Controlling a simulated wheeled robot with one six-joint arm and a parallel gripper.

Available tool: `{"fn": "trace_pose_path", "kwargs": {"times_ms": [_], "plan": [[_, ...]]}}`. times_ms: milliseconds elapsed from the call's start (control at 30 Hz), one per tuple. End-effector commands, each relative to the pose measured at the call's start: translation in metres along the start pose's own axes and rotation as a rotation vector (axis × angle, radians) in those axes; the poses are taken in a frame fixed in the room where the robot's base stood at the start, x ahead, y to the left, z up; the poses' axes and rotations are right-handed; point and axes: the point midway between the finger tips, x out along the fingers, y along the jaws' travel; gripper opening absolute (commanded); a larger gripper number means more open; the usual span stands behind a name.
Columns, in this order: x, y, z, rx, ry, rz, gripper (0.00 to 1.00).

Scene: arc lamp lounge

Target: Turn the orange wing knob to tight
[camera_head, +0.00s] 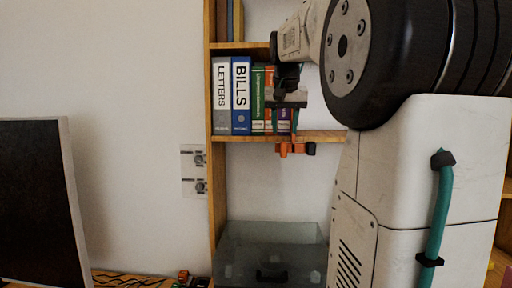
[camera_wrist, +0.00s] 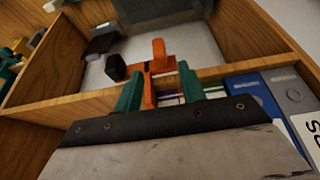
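The orange wing knob (camera_head: 297,148) shows at the front edge of the bookshelf board, just below my gripper (camera_head: 285,133), with a black round end at its right. In the wrist view the orange knob (camera_wrist: 158,49) has an upright orange tab and a crosswise orange part, with the black end to its left. My gripper (camera_wrist: 159,75) has two green fingers, spread apart on either side of an orange part, with a visible gap at the right finger. I cannot tell whether either finger touches it. The knob's mounting is partly hidden.
Binders (camera_head: 241,95) and books stand on the shelf behind my gripper. The wooden shelf board (camera_head: 232,138) lies close by my fingers. A clear grey bin (camera_head: 268,243) stands below. A dark screen (camera_head: 40,205) is at far left, with bare wall between.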

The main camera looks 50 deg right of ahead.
Motion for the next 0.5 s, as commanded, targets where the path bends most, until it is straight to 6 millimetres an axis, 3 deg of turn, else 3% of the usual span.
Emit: {"fn": "trace_pose_path", "kwargs": {"times_ms": [500], "plan": [[0.069,-0.001,0.000,0.001,0.000,0.000,0.40]]}}
